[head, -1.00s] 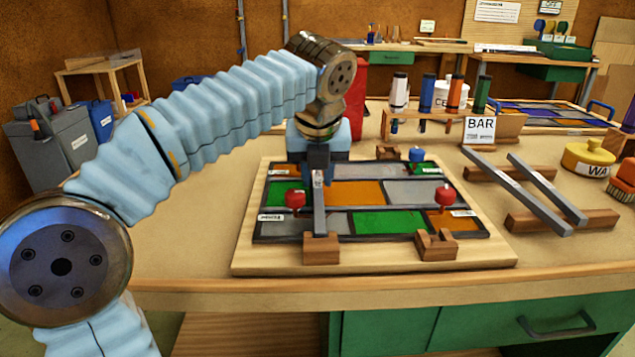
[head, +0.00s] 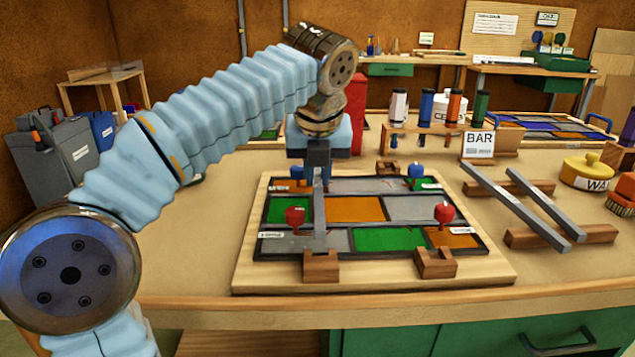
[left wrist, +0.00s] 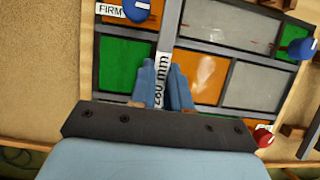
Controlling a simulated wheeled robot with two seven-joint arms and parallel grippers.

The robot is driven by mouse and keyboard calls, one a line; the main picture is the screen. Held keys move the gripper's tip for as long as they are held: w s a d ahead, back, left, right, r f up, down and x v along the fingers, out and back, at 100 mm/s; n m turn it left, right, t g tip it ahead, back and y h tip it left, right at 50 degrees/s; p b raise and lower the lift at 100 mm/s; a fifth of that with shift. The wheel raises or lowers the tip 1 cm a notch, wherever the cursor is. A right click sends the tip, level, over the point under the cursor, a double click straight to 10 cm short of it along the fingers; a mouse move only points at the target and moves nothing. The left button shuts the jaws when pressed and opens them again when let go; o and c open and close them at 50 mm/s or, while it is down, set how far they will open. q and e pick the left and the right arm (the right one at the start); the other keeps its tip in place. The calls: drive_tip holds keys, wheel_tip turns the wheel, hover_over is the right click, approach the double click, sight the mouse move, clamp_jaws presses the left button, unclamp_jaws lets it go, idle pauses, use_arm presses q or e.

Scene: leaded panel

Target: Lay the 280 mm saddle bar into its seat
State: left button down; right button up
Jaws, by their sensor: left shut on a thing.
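My left gripper (head: 318,185) is shut on the grey 280 mm saddle bar (head: 320,225), above the left part of the leaded panel (head: 370,232). The bar's "280 mm" label (left wrist: 161,80) shows between the fingers in the left wrist view. A second notched block (head: 436,263) stands empty at front right, another (head: 387,167) at the back. My right gripper is not in view.
Red knobs (head: 295,216) (head: 445,212) and blue knobs (head: 297,174) (head: 415,171) stand around the panel, close to the bar on the left. Two grey bars (head: 520,205) lie on wooden rests at right. A tool rack (head: 440,120) and yellow tin (head: 587,171) stand behind.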

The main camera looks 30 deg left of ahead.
use_arm(q)
drive_tip(key=s+d+r, duration=0.5)
drive_tip(key=s+r, duration=0.4)
drive_tip(key=s, duration=0.3)
hover_over(317, 172)
drive_tip(key=s+d, duration=0.1)
drive_tip(key=s, duration=0.1)
drive_tip(key=f, duration=0.5)
drive_tip(key=shift+w, duration=0.2)
drive_tip(key=shift+f+b, duration=1.85)
drive_tip(key=shift+f, duration=0.95)
drive_tip(key=shift+p, duration=0.45)
